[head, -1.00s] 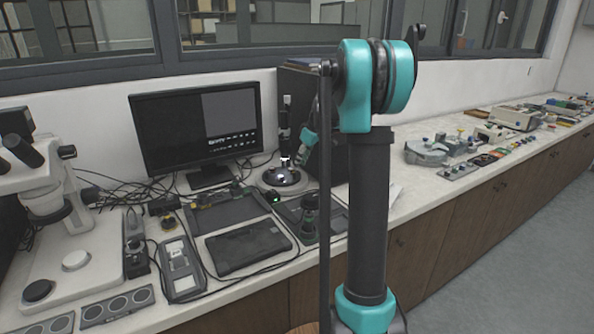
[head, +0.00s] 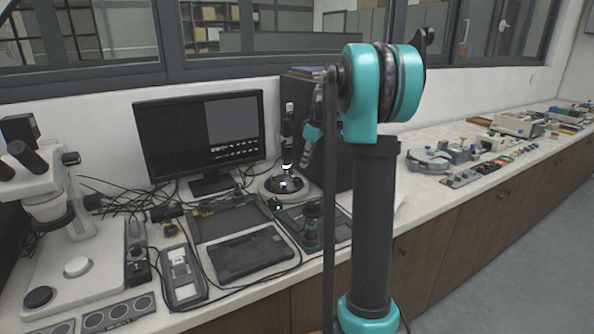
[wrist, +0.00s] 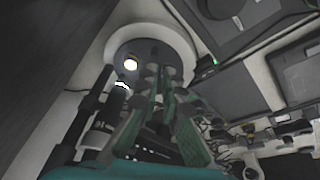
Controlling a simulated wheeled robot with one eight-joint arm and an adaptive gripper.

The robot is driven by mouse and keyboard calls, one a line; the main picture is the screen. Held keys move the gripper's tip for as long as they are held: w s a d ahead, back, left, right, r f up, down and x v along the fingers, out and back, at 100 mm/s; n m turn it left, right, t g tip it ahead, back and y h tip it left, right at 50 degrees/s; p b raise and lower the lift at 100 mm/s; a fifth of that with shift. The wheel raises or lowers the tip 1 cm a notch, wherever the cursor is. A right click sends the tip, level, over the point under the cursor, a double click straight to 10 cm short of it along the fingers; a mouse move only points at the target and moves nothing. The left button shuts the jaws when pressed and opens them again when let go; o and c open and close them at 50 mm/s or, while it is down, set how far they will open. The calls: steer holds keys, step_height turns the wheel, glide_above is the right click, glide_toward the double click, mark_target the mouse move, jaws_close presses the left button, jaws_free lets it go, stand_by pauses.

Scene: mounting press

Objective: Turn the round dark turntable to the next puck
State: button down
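The round dark turntable (wrist: 150,55) lies inside a wide white ring in the wrist view, with a bright round spot on its left part. In the head view, it is a small dark round plate (head: 284,185) on a pale round base, under an upright microscope tube. My gripper (wrist: 162,72) reaches over the turntable in the wrist view, its two teal fingers apart with a narrow gap and nothing seen between them. In the head view my gripper (head: 311,132) is right of the tube, partly hidden by my arm. I cannot tell whether the fingers touch the turntable.
The black microscope tube (wrist: 92,110) stands close left of my fingers. A monitor (head: 200,135) is left of the turntable and a dark box (head: 335,110) behind it. A flat black tablet (head: 247,254) and trays lie in front. Cables run behind.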

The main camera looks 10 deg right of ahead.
steer(key=a+f+n+g+h, duration=0.1)
steer(key=a+f+n+h, duration=0.3)
steer(key=a+n+h, duration=0.15)
steer(key=n+t+h, duration=0.1)
steer(key=n+h, duration=0.4)
steer(key=h, duration=0.1)
glide_toward(293, 188)
steer(key=shift+y, duration=0.25)
steer(key=d, duration=0.1)
steer(key=d+f, duration=0.1)
steer(key=d, duration=0.1)
steer(key=w+d+f, duration=0.1)
steer(key=d, duration=0.1)
steer(key=shift+w+d+f, duration=0.1)
steer(key=shift+w+f, duration=0.05)
steer(key=shift+f, duration=0.1)
